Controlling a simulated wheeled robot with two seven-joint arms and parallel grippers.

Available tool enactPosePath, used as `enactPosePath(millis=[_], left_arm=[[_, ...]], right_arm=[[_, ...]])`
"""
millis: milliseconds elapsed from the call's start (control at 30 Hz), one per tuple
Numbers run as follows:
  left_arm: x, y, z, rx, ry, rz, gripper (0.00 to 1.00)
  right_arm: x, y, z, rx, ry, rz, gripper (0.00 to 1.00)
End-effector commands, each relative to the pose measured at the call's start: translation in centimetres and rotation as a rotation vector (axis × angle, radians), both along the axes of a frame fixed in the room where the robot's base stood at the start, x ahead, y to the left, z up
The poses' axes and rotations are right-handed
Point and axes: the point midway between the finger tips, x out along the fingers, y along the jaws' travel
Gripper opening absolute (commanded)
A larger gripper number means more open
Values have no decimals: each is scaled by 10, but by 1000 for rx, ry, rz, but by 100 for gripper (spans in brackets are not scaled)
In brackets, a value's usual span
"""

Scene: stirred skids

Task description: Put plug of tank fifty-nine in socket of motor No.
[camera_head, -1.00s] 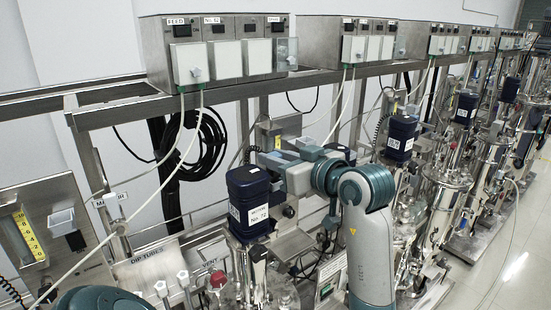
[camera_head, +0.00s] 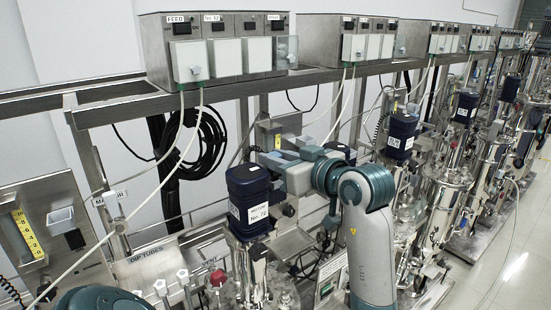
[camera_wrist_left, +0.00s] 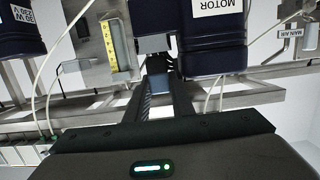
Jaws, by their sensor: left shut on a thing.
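A dark blue motor (camera_head: 248,187) labelled "MOTOR No." with a number that looks like 72 stands upright in the head view. In the left wrist view the motor (camera_wrist_left: 210,45) shows upside down with its MOTOR label. My left gripper (camera_head: 266,158) is just behind and right of the motor's top. In the left wrist view its dark fingers (camera_wrist_left: 159,82) are shut on a small blue-grey piece, probably the plug, mostly hidden between them. A grey box (camera_wrist_left: 156,42) sits beside the motor just beyond the fingertips; I cannot tell whether they touch. My right gripper is not in view.
Another blue motor (camera_head: 401,135) stands to the right, with more skids beyond. A steel control box (camera_head: 160,55) with white cables sits on the rail above. A black cable coil (camera_head: 205,145) hangs behind. A panel with a yellow scale (camera_head: 27,235) is at left.

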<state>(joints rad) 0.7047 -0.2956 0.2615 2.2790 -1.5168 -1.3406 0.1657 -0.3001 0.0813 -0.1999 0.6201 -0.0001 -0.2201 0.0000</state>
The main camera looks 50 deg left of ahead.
Motion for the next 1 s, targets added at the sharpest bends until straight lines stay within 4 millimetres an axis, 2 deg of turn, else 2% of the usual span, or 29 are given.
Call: enactPosePath(millis=[467, 500, 567, 1000], left_arm=[[0, 0, 4, 1, 0, 0, 0], [0, 0, 4, 1, 0, 0, 31], [0, 0, 4, 1, 0, 0, 43], [1, 1, 4, -1, 0, 1, 43]], right_arm=[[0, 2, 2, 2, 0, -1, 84], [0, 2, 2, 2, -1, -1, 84], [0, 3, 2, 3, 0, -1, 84], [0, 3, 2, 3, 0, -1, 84]])
